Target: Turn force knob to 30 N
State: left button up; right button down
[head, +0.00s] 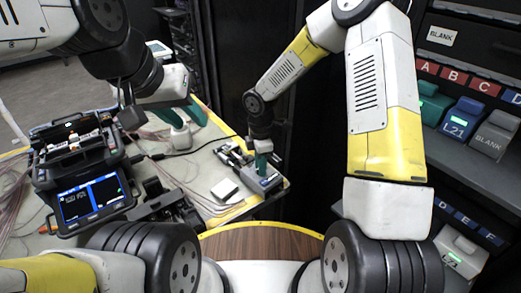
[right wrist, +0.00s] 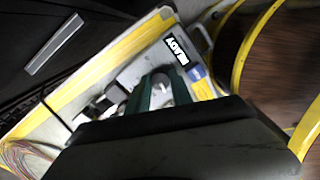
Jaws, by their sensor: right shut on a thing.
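The force device is a small grey-blue box (head: 264,184) at the table's right corner in the head view. In the right wrist view its label reads READY (right wrist: 177,52). My right gripper (head: 262,166) points down at the device. In the right wrist view its green fingers (right wrist: 151,95) are on either side of the knob, shut on it. The knob's pointer and any force reading are too small to tell. My left gripper (head: 183,116) hangs over the back of the table, its green fingers apart, above a white item (head: 180,139).
A fusion splicer (head: 80,165) with a lit screen stands at the table's left. A white block (head: 225,190) and black tools lie beside the device. Fibre cables (head: 175,170) spread over the tabletop. A shelf (head: 470,155) with labelled bins stands at the right.

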jog(key=m, duration=0.6)
jog(key=shift+m, duration=0.3)
jog(key=m, duration=1)
jog(key=shift+m, duration=2.4)
jog(key=c, duration=1.4)
grip_release()
jog(key=shift+c, duration=0.2)
jog(key=shift+r, duration=0.1)
